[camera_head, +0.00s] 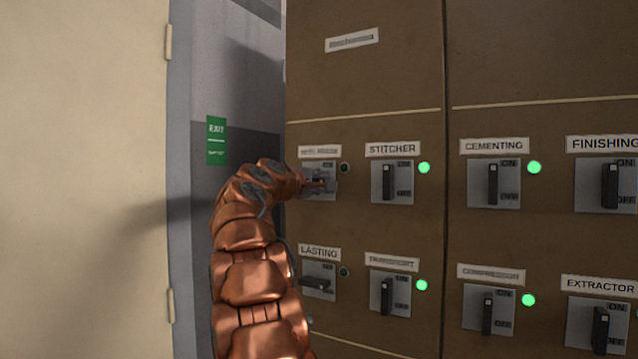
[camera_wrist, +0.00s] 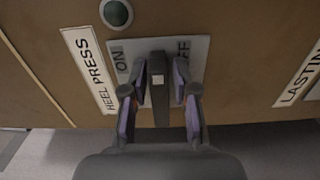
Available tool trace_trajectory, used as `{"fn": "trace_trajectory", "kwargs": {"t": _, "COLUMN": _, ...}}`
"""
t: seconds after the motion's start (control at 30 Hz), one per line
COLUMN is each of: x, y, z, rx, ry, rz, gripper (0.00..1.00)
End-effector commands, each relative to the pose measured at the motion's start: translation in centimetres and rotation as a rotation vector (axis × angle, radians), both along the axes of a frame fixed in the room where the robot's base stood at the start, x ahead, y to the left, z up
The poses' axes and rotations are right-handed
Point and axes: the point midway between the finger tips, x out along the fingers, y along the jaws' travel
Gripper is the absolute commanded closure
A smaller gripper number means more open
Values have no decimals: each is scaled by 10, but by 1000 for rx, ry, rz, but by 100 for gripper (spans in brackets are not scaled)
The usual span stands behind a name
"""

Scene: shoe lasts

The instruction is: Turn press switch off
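The heel press switch (camera_wrist: 158,112) has a dark lever on a grey plate marked ON and OFF, under the label HEEL PRESS (camera_wrist: 90,70). Its lever lies crosswise, parallel to the label. Its round lamp (camera_wrist: 116,13) is dark, and it also shows dark in the head view (camera_head: 345,168). My gripper (camera_wrist: 159,82) is at this lever, with one finger on each side. The fingers look slightly apart from the lever, with a small gap on the right. In the head view my gripper (camera_head: 318,182) covers much of the plate.
The lasting switch (camera_head: 317,283) below has a crosswise lever and a dark lamp. The stitcher (camera_head: 389,181), transport (camera_head: 386,296) and cementing (camera_head: 492,185) switches have upright levers and green lamps. A pale panel (camera_head: 85,180) stands at the left.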

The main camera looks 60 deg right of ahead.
Motion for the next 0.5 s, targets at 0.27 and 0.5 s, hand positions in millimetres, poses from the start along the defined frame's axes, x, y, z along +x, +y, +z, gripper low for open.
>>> {"fn": "trace_trajectory", "kwargs": {"t": 0.27, "x": 0, "y": 0, "z": 0, "rx": -1, "ry": 1, "rz": 1, "gripper": 56}}
{"fn": "trace_trajectory", "kwargs": {"t": 0.5, "x": 0, "y": 4, "z": 1, "rx": -1, "ry": 2, "rz": 1, "gripper": 56}}
